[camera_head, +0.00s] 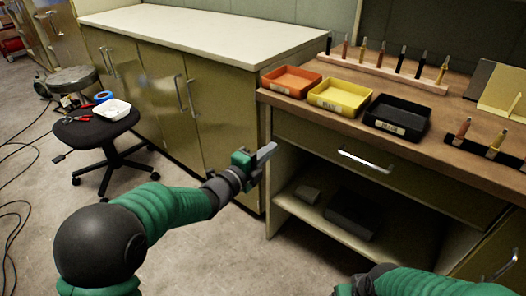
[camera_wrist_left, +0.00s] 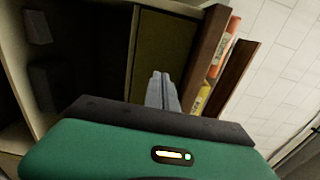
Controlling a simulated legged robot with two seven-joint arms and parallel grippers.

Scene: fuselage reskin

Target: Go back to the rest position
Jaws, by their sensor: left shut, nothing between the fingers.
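My left arm comes in from the left in the head view. The shut fingers (camera_wrist_left: 163,88) also show in the left wrist view, pointing toward the bench side. My right arm shows as a green sleeve at the bottom right of the head view, and its gripper cannot be made out.
The bench (camera_head: 262,97) bears an orange tray (camera_head: 291,80), a yellow tray (camera_head: 340,96), a black tray (camera_head: 397,116) and racks of upright tools. A white-topped cabinet (camera_head: 215,32) stands behind. A black stool (camera_head: 95,127) and floor cables are at left.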

